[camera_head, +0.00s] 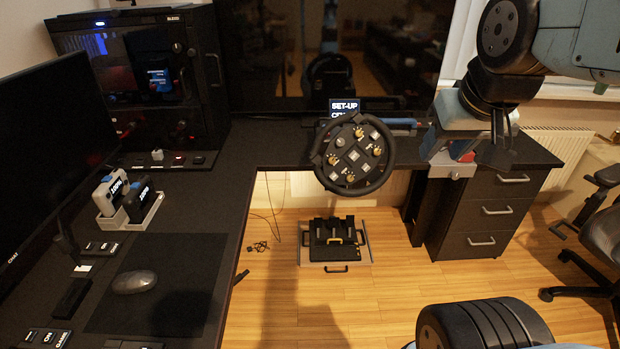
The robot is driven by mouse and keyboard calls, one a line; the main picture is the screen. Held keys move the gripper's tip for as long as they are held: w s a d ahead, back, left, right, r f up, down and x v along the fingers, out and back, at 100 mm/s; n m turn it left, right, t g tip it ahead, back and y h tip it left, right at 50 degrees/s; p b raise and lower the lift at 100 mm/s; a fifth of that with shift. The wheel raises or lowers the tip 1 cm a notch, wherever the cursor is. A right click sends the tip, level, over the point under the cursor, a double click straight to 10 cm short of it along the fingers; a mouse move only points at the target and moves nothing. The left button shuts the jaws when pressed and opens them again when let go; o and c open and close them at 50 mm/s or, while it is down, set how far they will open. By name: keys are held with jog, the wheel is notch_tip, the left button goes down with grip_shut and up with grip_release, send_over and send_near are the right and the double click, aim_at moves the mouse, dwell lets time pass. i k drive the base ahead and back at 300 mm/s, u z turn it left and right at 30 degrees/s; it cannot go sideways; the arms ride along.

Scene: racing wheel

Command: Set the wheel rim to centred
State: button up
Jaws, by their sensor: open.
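The racing wheel rim (390,160) is a dark ring at the front edge of the back desk. Its button plate (353,156) carries light and yellow controls, and their pattern looks turned at an angle. A small screen (344,106) behind the rim reads "SET-UP", with a second line partly hidden by the rim. My gripper (497,140) is open, at the upper right, to the right of the rim and apart from it. It appears above the right end of the desk; its fingertips are partly hard to make out.
A large dark monitor (290,55) stands behind the wheel. Drawers (490,210) are below my gripper. A pedal unit (335,241) sits on the floor under the wheel. The left desk holds a mouse (134,282) and a light tray (128,218). A chair (600,235) is at the right.

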aim_at(363, 145)
jog(key=z, duration=0.1)
jog(key=i, duration=0.9)
jog(key=u, duration=0.1)
